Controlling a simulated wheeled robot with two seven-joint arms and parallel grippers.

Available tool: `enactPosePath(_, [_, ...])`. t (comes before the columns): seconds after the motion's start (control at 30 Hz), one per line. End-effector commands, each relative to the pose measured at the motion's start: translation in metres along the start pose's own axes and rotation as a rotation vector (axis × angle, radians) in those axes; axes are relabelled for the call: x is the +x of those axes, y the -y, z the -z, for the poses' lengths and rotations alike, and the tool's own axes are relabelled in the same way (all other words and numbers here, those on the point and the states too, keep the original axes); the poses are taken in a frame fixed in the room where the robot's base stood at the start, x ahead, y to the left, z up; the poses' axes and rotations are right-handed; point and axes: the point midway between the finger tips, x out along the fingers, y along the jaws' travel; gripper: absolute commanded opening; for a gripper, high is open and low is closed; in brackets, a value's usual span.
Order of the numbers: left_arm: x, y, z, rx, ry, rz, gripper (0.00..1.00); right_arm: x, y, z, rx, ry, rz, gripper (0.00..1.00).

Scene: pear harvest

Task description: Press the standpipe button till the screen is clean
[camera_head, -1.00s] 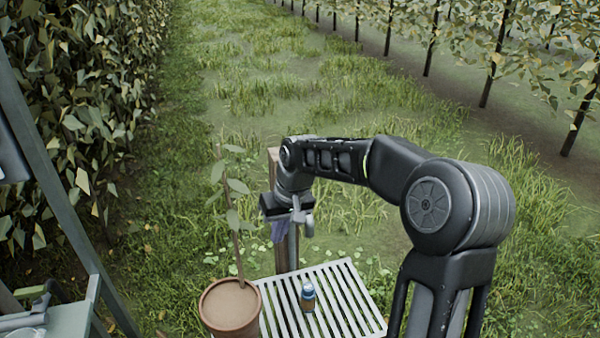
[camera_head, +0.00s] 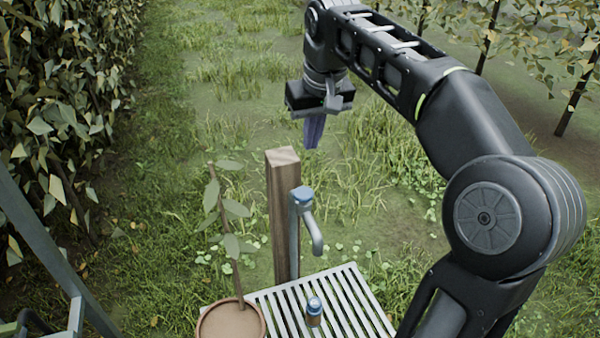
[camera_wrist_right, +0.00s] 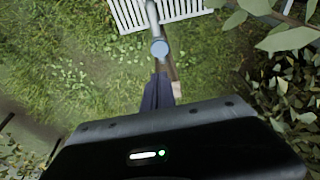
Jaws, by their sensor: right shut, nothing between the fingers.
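The standpipe (camera_head: 294,240) is a grey pipe with a downturned spout, fixed to a square wooden post (camera_head: 283,210). Its round blue button (camera_head: 302,192) sits on top and is uncovered; it also shows in the right wrist view (camera_wrist_right: 159,47). My right gripper (camera_head: 313,140) is shut and empty, its purple-blue fingers pointing down above and beyond the button, apart from it. The fingers also show in the right wrist view (camera_wrist_right: 158,93). A small blue-topped brown item (camera_head: 314,310) stands on the slatted grate under the spout; I cannot tell whether it is the screen. My left gripper is out of view.
The pale slatted grate (camera_head: 352,290) lies at the foot of the post. A potted sapling (camera_head: 230,320) stands to its left, its leaves near the post. A leafy hedge (camera_head: 65,110) runs along the left. Grass beyond the post is open.

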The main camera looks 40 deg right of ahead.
Motion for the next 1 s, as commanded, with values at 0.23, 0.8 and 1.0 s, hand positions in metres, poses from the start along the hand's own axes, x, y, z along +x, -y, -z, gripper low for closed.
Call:
enactPosePath(0.23, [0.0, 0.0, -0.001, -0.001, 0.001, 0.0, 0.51, 0.0, 0.0, 0.0, 0.0, 0.0, 0.0, 0.0])
enactPosePath(0.8, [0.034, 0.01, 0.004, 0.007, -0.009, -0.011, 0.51, 0.059, 0.0, -0.002, 0.0, 0.004, 0.0, 0.0])
enactPosePath(1.0, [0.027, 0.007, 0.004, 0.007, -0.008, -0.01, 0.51, 0.096, 0.0, -0.001, 0.0, 0.005, 0.0, 0.0])
